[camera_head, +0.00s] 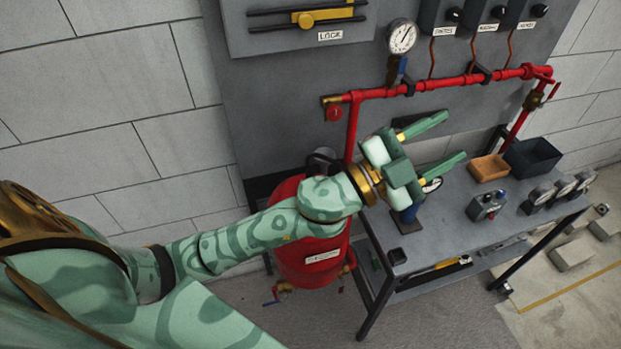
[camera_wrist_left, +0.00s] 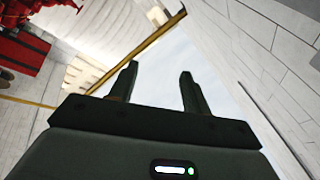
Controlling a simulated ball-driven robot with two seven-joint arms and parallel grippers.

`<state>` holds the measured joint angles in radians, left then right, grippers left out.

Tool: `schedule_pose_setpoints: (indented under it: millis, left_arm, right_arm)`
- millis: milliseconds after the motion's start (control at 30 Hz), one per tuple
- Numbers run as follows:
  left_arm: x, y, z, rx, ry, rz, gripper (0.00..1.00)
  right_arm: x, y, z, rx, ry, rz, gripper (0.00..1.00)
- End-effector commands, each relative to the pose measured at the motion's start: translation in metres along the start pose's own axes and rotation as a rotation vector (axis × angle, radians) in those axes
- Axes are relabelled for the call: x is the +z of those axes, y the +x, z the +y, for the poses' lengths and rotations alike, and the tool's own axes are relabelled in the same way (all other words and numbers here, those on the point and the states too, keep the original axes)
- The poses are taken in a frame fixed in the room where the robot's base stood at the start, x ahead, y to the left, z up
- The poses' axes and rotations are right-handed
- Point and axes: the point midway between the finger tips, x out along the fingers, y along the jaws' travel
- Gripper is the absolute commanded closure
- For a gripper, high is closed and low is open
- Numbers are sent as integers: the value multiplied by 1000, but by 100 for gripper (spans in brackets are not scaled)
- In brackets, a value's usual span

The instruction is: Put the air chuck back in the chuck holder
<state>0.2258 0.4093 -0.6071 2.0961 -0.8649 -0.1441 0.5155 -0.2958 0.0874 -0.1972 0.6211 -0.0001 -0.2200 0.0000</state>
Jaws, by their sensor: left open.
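My left gripper (camera_head: 454,138) is open and empty, held above the left part of the grey bench, its two green fingers pointing right. Its open fingers (camera_wrist_left: 160,75) also show in the left wrist view with nothing between them. I cannot make out the air chuck or the chuck holder for certain in either view. A dark hose-like loop (camera_head: 322,161) shows just behind my left wrist, partly hidden. My right gripper is not in view.
A red tank (camera_head: 318,262) stands left of the bench (camera_head: 446,236). Red pipe (camera_head: 440,86) runs along the grey panel behind the gripper. An orange tray (camera_head: 489,168), a dark bin (camera_head: 532,157), a small grey device (camera_head: 487,205) and several gauges occupy the bench's right side.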

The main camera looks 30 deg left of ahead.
Motion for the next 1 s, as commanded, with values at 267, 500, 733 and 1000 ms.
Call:
schedule_pose_setpoints:
  millis: [267, 500, 733, 1000]
  left_arm:
    - [-30, -18, 80, 1007, 242, 459, 52]
    - [106, -92, -23, 1680, 338, -350, 52]
    - [138, -130, -119, 1688, 241, -956, 52]
    - [167, -152, -94, 1685, 221, -1015, 52]
  right_arm:
    - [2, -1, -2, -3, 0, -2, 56]
    - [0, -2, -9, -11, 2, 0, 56]
    - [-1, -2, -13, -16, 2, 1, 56]
    - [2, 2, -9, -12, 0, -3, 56]
